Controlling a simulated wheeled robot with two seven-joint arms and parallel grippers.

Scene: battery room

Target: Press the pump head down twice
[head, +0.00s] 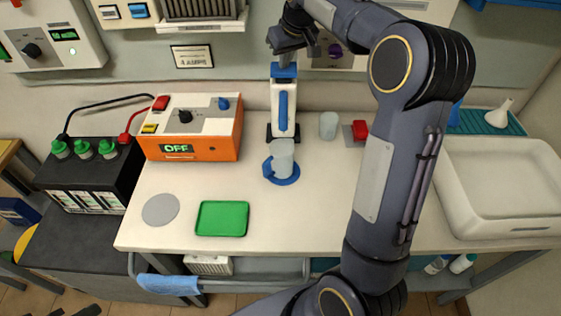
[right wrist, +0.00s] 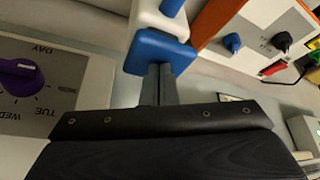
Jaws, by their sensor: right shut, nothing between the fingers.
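The pump dispenser (head: 283,105) is a white upright body with a blue bar on its front, at the back middle of the bench. Its blue pump head (head: 284,71) is on top; the head also shows in the right wrist view (right wrist: 160,50). My right gripper (head: 286,60) is shut and empty, pointing down right over the pump head. In the right wrist view its closed fingertips (right wrist: 158,70) meet the blue head in the picture; touching or just above it, I cannot tell. A clear cup (head: 283,155) with a blue handle stands on a blue base before the dispenser. My left gripper is not in view.
An orange power unit (head: 194,128) reading OFF stands left of the dispenser, beside a black battery (head: 90,172). A small clear cup (head: 328,125) and a red block (head: 360,130) stand right. A green tray (head: 222,218) and white basin (head: 500,190) flank free bench front.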

